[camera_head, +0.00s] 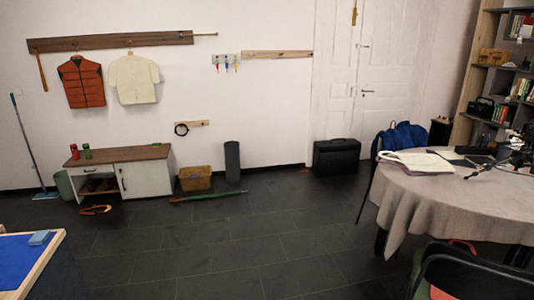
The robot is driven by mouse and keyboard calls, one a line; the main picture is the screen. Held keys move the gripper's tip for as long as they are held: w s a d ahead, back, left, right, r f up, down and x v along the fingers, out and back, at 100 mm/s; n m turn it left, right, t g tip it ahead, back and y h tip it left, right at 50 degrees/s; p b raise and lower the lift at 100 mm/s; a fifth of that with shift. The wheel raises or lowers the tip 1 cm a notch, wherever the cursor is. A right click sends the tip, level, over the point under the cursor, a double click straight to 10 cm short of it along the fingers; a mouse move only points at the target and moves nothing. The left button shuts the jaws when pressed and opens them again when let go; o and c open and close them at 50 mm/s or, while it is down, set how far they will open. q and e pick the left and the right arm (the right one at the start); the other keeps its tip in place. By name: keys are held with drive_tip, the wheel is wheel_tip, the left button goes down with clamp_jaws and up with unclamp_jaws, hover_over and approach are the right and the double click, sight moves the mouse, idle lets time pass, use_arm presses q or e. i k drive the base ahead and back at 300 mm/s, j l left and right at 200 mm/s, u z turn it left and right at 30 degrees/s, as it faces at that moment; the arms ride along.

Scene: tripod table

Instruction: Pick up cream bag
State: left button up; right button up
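A cream bag (418,162) lies flat near the left edge of a round table at the right. The table has a light grey-beige cloth (420,198) hanging over its edge. A looped part of the bag, perhaps a handle, reaches toward the table's left rim. Neither of my grippers shows in the head view.
A black tripod-like device (510,150) lies on the table, right of the bag. A dark chair (470,270) stands in front, and a blue bag (402,136) is behind the table. A blue-topped table (25,260) is at lower left. The dark tiled floor (220,240) between is clear.

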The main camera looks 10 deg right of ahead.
sight(416, 162)
drive_tip(key=i+z, duration=0.15)
drive_tip(key=i, duration=0.6)
drive_tip(key=i+z, duration=0.15)
drive_tip(key=i, duration=0.6)
drive_tip(key=i+j+z, duration=0.2)
drive_tip(key=i, duration=0.55)
drive_tip(key=i+l+z, duration=0.1)
drive_tip(key=i+z, duration=0.3)
drive_tip(key=i, duration=0.15)
drive_tip(key=i+z, duration=0.4)
drive_tip(key=i+j+z, duration=0.35)
drive_tip(key=i, duration=0.25)
